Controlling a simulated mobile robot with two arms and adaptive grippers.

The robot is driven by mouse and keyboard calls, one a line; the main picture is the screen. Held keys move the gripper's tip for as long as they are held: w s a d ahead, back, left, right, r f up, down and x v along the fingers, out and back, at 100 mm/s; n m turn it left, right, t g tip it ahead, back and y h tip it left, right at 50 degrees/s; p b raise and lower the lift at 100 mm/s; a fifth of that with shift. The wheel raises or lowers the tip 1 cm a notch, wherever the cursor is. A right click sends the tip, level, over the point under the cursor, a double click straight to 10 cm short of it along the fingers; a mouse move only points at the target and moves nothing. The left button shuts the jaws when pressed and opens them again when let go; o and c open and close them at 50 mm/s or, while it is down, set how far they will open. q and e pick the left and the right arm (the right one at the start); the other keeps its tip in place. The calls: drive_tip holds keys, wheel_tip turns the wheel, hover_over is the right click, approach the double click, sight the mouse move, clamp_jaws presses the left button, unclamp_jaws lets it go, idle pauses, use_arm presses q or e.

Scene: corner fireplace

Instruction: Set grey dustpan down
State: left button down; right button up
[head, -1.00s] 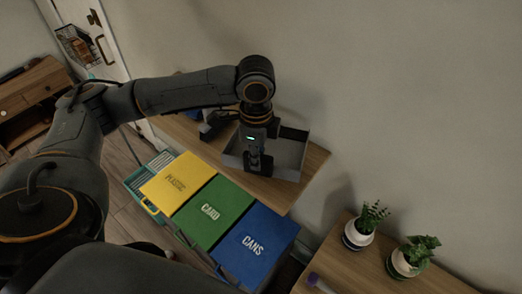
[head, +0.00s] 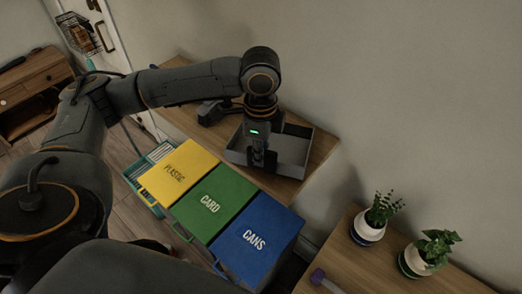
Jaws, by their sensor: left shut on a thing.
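The grey dustpan (head: 291,151) is a shallow, open, box-like pan in the middle of the head view. It is at the wooden table top (head: 322,150) by the wall, behind the bins. I cannot tell whether its underside touches the wood. My left gripper (head: 263,160) points down and is shut on the pan's near wall. The gripper and wrist hide part of the pan's inside and its left side. My right gripper is not in view.
Yellow (head: 180,171), green (head: 212,203) and blue (head: 256,238) lidded bins stand in front of the table. A second wooden surface (head: 350,262) at the lower right holds two potted plants (head: 369,225) (head: 420,258) and a purple-ended item (head: 318,276). A strip of table right of the pan is bare.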

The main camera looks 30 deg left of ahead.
use_arm(q)
drive_tip(key=c, duration=1.2)
unclamp_jaws()
drive_tip(key=shift+f, duration=0.1)
drive_tip(key=shift+o, duration=0.2)
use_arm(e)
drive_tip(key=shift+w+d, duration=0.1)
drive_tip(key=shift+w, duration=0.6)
use_arm(q)
wheel_tip(320, 180, up, 12)
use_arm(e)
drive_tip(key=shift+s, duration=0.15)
use_arm(q)
drive_tip(key=shift+s, duration=0.1)
